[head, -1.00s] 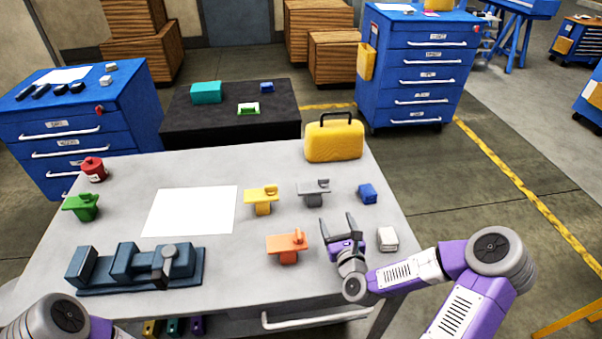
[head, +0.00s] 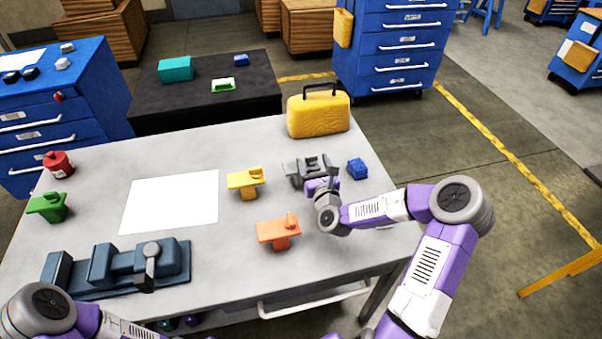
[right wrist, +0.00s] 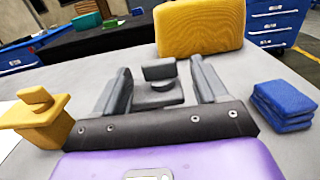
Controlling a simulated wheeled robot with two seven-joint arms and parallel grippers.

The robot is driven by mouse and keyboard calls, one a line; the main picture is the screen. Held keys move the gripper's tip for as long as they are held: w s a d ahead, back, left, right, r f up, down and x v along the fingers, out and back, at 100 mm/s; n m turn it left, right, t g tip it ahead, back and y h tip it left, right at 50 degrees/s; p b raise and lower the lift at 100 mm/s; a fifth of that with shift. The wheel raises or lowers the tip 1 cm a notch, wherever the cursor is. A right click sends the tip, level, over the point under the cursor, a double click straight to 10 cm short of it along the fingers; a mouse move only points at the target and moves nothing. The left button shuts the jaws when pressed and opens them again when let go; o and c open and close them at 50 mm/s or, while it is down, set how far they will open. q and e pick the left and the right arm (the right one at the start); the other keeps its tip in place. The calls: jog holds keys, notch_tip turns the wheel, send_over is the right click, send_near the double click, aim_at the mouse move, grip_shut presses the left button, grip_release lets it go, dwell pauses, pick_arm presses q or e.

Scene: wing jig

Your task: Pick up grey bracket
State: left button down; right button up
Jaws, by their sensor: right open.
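The grey bracket (right wrist: 158,92) stands on the grey table, between the two fingers of my right gripper in the right wrist view. In the head view the grey bracket (head: 297,172) is partly hidden by the gripper. My right gripper (head: 322,172) is open, with a finger on either side of the bracket and visible gaps; it also shows in the right wrist view (right wrist: 160,85). My left arm comes in at the lower left of the head view, but its gripper is out of the picture.
A yellow bracket (head: 245,182) stands left of the grey one, a blue block (head: 357,169) right, and an orange bracket (head: 279,232) nearer. A yellow case (head: 318,115) stands behind. A dark blue vise (head: 118,267), green bracket (head: 47,206) and white sheet (head: 170,201) lie left.

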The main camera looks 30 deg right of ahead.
grip_shut()
dwell(0.4)
jog(key=shift+r, duration=0.1)
